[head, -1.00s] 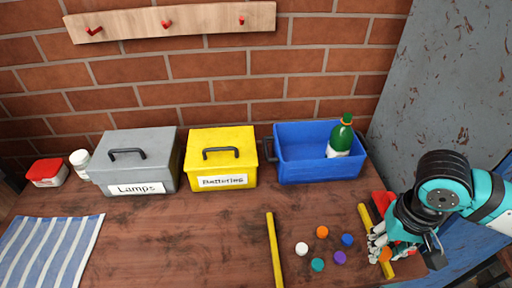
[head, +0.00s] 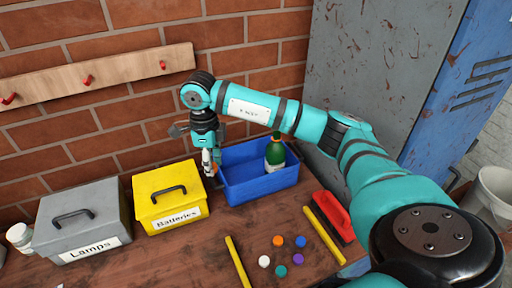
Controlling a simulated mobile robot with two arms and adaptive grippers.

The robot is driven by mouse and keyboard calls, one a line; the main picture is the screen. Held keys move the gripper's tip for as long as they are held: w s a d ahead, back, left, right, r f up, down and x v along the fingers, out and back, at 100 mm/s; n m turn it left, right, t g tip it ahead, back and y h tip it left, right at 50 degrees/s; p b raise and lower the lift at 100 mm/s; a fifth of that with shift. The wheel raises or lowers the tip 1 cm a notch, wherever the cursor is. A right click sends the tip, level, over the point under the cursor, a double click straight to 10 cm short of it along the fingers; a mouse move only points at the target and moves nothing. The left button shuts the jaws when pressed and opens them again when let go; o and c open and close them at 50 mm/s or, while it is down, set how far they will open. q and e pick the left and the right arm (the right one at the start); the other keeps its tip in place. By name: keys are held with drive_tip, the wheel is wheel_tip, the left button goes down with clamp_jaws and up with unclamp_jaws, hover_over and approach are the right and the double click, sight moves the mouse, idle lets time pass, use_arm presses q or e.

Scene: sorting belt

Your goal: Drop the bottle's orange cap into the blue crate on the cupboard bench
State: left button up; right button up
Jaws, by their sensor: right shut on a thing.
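My right gripper (head: 211,170) points down at the left end of the blue crate (head: 262,187), between it and the yellow box. It is shut on a small orange cap (head: 214,169), mostly hidden by the fingers. Whether the cap is over the crate's rim or just outside it, I cannot tell. A green bottle (head: 275,151) with a white label stands in the right part of the crate, with a bit of orange at its top. Another orange cap (head: 278,241) lies on the bench. My left gripper is not in view.
A yellow Batteries box (head: 157,181) and a grey Lamps box (head: 100,202) stand left of the crate. White, blue, purple and teal caps lie between two yellow strips (head: 238,262). A red-handled brush (head: 332,213) lies at the right. A grey panel rises behind my arm.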

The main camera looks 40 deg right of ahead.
drive_tip(key=w+d+r+m+p, duration=0.1)
drive_tip(key=w+d+m+p, duration=0.15)
drive_tip(key=d+m, duration=0.75)
drive_tip(key=w+d+r+m+p, duration=0.15)
drive_tip(key=d+m+p, duration=0.3)
drive_tip(key=m, duration=1.15)
drive_tip(key=s+d+f+m+b, duration=0.1)
drive_tip(key=d+f+m+b, duration=0.2)
drive_tip(key=d+f+m, duration=0.2)
wheel_tip(320, 180, down, 3)
drive_tip(key=m, duration=0.4)
drive_tip(key=shift+s+d+b, duration=0.2)
drive_tip(key=shift+s+b, duration=0.05)
drive_tip(key=shift+b, duration=0.15)
drive_tip(key=o, duration=0.7)
wheel_tip(320, 180, up, 12)
drive_tip(key=shift+f, duration=0.1)
